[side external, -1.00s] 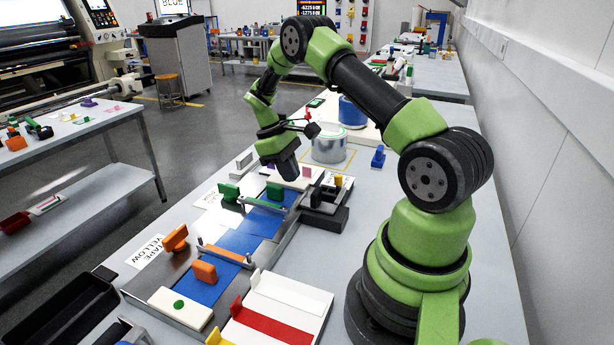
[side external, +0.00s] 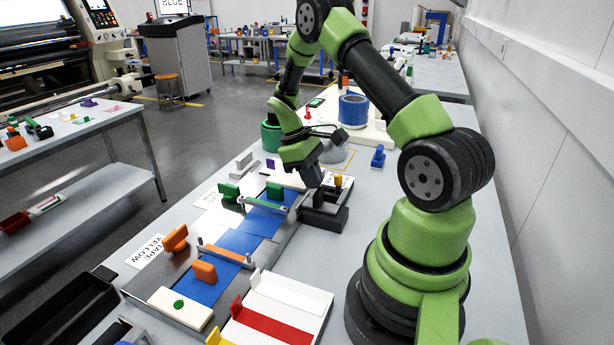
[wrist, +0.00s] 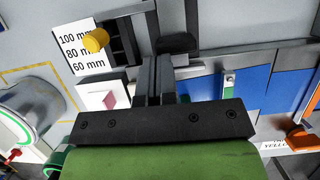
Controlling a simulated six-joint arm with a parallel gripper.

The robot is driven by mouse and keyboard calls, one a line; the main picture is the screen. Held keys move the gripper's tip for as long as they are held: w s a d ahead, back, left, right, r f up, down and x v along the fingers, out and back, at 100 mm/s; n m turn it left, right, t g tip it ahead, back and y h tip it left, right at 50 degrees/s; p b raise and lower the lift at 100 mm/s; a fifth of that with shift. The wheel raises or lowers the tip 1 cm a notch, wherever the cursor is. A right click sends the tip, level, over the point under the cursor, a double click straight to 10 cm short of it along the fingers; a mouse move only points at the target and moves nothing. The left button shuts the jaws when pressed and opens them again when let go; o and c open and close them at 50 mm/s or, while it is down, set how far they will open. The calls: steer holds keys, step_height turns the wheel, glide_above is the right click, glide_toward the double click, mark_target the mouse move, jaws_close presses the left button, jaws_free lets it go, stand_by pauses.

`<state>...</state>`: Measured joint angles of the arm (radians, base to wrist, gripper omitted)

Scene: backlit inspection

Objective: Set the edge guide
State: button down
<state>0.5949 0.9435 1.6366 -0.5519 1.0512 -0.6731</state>
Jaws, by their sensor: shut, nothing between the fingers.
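A black slotted fixture (side external: 325,217) stands at the right end of the blue web (side external: 235,240), with a small yellow knob (side external: 338,180) on it. In the wrist view the yellow knob (wrist: 95,40) is beside a label (wrist: 84,58) reading 100, 80 and 60 mm and dark slots (wrist: 121,42). Which part is the edge guide, I cannot tell for sure. My gripper (side external: 314,184) is low over the fixture's near end, its fingers shut and empty. In the wrist view its fingers (wrist: 158,68) are close to a black block (wrist: 178,44); contact is unclear.
Metal bars with green (side external: 274,191) and orange (side external: 204,272) handles lie across the web. A blue tape roll (side external: 353,110) and a silver can (side external: 333,150) stand behind my gripper. A white tray (side external: 290,292) with coloured strips is in front.

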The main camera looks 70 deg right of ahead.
steer(key=shift+s, duration=0.7)
